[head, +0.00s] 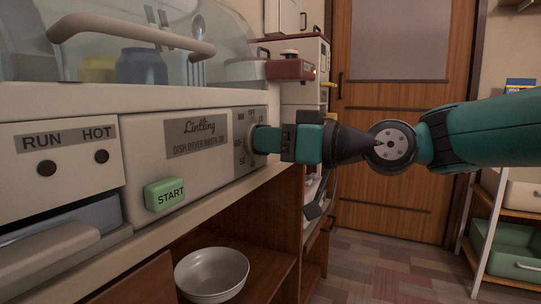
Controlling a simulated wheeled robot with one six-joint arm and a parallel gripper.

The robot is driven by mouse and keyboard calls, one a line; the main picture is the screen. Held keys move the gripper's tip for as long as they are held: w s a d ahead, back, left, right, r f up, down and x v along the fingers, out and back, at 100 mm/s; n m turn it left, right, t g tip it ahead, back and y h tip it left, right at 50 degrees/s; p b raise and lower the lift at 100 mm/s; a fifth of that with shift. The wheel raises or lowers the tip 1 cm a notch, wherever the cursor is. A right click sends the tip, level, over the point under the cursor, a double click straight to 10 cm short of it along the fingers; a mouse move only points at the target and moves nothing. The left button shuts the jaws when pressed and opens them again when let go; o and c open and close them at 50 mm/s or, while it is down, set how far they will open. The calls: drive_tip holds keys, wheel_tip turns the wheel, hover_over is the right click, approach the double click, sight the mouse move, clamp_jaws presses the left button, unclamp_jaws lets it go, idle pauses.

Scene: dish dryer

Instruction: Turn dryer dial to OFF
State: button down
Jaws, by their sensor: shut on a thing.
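The dish dryer (90,105) fills the left of the head view, with a clear cover and dishes under it. Its front has a green START button (165,194) and RUN and HOT lamps, both dark. The dial (251,138) is at the right end of the front, on a grey marked plate (240,158). My gripper (262,139) reaches in from the right and is shut on the dial. The gripper hides most of the dial and part of its markings, so its setting cannot be read.
A metal bowl (212,275) stands on the wooden shelf below the dryer. A pale drawer handle (45,250) juts out at lower left. Behind my arm are a wooden door (385,200) and a rack with green bins (510,245). The floor at lower right is clear.

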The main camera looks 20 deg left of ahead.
drive_tip(key=shift+f+n+b, duration=0.15)
drive_tip(key=shift+n+b, duration=0.3)
drive_tip(key=shift+n, duration=0.15)
drive_tip(key=c, duration=1.1)
unclamp_jaws()
drive_tip(key=shift+d, duration=0.15)
drive_tip(key=d, duration=0.5)
drive_tip(key=s+d+p, duration=0.1)
drive_tip(key=d, duration=0.5)
drive_tip(key=d+p, duration=0.1)
drive_tip(key=d, duration=0.5)
drive_tip(key=shift+s+d, duration=0.1)
drive_tip(key=shift+s, duration=0.1)
